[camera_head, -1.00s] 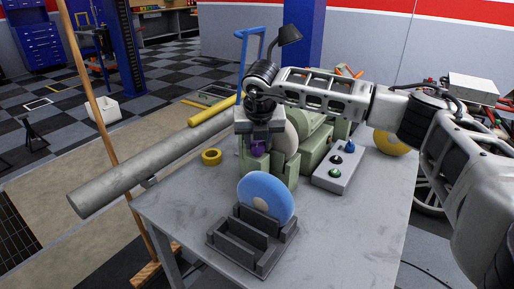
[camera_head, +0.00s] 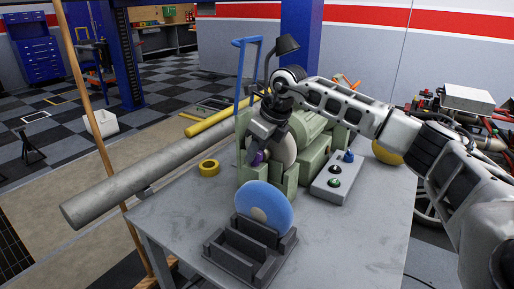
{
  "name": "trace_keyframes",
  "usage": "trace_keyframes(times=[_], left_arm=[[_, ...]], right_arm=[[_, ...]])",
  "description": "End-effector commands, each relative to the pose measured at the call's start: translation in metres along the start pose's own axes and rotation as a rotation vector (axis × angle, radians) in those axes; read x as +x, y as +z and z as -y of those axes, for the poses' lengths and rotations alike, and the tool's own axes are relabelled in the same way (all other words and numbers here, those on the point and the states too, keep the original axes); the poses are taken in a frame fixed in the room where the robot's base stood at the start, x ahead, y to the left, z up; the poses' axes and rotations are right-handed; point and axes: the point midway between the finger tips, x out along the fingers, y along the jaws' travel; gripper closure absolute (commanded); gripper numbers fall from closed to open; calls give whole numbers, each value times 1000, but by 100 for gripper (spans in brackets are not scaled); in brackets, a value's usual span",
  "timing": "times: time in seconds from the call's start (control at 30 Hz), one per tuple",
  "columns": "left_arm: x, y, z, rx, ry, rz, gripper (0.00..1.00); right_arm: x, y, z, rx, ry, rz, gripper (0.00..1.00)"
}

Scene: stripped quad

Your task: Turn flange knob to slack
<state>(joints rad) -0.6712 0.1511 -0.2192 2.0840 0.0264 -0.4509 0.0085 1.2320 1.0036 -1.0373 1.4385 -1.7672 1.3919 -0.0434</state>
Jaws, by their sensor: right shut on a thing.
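The purple flange knob (camera_head: 257,158) is on the front of the green bench grinder (camera_head: 312,128), beside its pale round wheel (camera_head: 285,149). My right gripper (camera_head: 259,150) reaches down from above and is shut on the knob. The gripper is tilted, and its fingers cover much of the knob. My left gripper is not in view.
A blue disc (camera_head: 263,207) stands in a dark rack (camera_head: 246,252) at the front of the grey table (camera_head: 350,225). A yellow tape roll (camera_head: 209,168) lies to the left. A control box (camera_head: 335,180) with knobs sits right of the grinder. A long grey pipe (camera_head: 130,190) extends left.

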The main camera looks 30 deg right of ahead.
Motion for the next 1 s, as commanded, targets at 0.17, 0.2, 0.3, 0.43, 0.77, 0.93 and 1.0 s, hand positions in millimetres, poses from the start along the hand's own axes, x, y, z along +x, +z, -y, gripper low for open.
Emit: trace_keyframes(times=[0.17,0.2,0.3,0.43,0.77,0.93,1.0], left_arm=[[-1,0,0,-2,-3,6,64],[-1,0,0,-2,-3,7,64],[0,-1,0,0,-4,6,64],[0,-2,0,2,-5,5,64],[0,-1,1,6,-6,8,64],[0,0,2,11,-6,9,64],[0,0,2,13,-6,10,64]], right_arm=[[-2,1,1,-91,38,0,89],[-2,1,1,-107,44,0,89],[-1,1,2,-140,57,0,89],[-1,1,2,-167,68,1,89],[-1,1,2,-185,73,1,89],[-1,1,2,-185,73,1,89],[-1,1,2,-184,73,1,50]])
